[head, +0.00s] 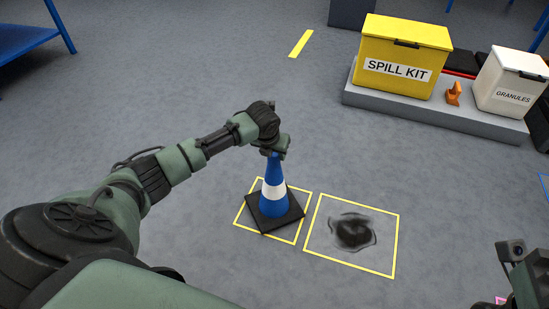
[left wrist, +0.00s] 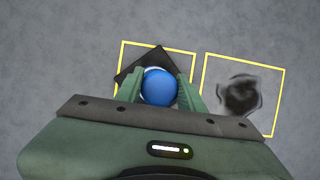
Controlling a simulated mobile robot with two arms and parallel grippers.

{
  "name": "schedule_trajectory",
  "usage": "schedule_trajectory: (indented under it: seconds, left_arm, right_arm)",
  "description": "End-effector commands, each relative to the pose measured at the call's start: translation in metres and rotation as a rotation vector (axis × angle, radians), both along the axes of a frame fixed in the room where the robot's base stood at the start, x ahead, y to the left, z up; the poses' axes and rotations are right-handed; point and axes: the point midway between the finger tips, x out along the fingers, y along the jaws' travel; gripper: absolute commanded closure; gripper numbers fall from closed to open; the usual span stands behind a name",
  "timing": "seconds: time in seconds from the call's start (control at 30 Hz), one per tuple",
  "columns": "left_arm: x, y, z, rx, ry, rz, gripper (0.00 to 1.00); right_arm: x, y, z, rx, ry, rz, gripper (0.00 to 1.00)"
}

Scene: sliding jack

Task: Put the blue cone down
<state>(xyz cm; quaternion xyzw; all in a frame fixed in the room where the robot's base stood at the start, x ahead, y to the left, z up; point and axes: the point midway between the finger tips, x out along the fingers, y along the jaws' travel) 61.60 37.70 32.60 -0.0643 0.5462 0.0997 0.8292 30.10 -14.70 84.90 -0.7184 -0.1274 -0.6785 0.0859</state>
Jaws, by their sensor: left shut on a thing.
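The blue cone (head: 274,189) has a white band and a black square base. It stands upright over the left yellow-outlined square in the head view, its base turned against the outline and partly covering it. I cannot tell whether the base touches the floor. My left gripper (head: 272,152) is shut on the cone's top from above. In the left wrist view the blue tip (left wrist: 159,87) sits between the two green fingers, with the black base below. My right gripper (head: 512,250) shows only in part at the right edge, and its fingers are not clear.
A second yellow-outlined square (head: 397,236) to the right holds a dark stain (head: 353,232). A yellow spill kit box (head: 402,57), an orange item (head: 454,93) and a white granules box (head: 510,82) stand on a grey platform (head: 440,112) at the back right. Floor around the squares is clear.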

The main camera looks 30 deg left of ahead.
Motion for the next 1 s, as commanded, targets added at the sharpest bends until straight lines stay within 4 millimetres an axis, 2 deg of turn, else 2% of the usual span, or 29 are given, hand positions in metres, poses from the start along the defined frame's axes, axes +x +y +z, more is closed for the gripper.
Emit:
schedule_trajectory:
  seconds: [0.07, 0.43, 0.47, 0.53, 0.87, 1.0]
  left_arm:
    - [0.001, 0.000, -0.005, -0.001, -0.004, 0.000, 1.00]
    - [0.001, 0.000, -0.007, -0.001, -0.004, 0.000, 1.00]
    - [0.000, 0.000, -0.009, -0.001, -0.001, 0.000, 0.59]
    - [0.000, -0.001, -0.009, -0.001, -0.001, 0.000, 0.40]
    - [0.000, 0.000, -0.008, -0.001, -0.001, 0.000, 0.40]
    - [-0.003, 0.000, 0.008, 0.001, -0.002, -0.001, 0.40]
  right_arm:
    - [-0.001, 0.000, 0.001, -0.001, -0.012, 0.000, 0.64]
    - [0.000, 0.000, 0.002, 0.000, -0.010, 0.000, 0.64]
    - [0.000, 0.000, 0.002, 0.000, -0.010, 0.000, 0.64]
    - [0.000, 0.000, 0.002, 0.000, -0.010, 0.000, 0.64]
    - [0.000, 0.000, 0.001, 0.000, -0.010, 0.000, 0.64]
    - [0.000, 0.000, 0.006, 0.001, -0.002, 0.000, 0.64]
